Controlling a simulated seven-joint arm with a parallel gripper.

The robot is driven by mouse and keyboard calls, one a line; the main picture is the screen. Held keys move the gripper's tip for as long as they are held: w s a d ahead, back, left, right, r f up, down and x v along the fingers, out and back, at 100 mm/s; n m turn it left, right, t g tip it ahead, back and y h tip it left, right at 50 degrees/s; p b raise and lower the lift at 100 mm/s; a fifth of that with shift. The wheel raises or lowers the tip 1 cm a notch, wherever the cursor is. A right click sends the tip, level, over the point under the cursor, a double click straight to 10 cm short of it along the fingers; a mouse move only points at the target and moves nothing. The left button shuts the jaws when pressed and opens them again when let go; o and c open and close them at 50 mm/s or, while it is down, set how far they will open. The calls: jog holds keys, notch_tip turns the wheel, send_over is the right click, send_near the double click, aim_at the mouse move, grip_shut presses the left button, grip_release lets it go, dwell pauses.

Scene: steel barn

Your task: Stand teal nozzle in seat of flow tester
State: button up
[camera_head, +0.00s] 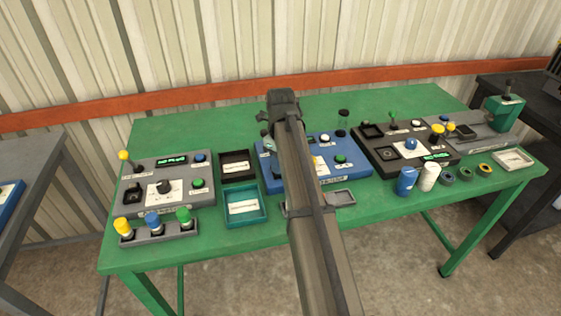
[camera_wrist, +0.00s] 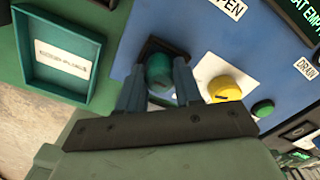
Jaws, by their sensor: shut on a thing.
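The teal nozzle (camera_wrist: 158,68) is between the two blue fingers of my gripper (camera_wrist: 160,82) in the wrist view. The gripper is shut on it. The flow tester (camera_head: 325,175) is the blue panel in the middle of the green table; its blue face (camera_wrist: 205,40) fills much of the wrist view. A dark square seat (camera_wrist: 152,45) shows right behind the nozzle. The nozzle overlaps the seat in the picture; I cannot tell whether its lower end is inside. In the head view my arm hides most of the gripper and the tester's left part.
A yellow knob (camera_wrist: 225,89) and a green button (camera_wrist: 262,107) are close to the right of my gripper. A teal tray (camera_wrist: 100,55) with a label lies to the left. A grey panel (camera_head: 142,180) and a black panel (camera_head: 380,155) flank the tester.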

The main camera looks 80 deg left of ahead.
jog(key=shift+f, duration=0.25)
jog(key=o, duration=1)
notch_tip(320, 180, up, 12)
jog(key=shift+r, duration=0.2)
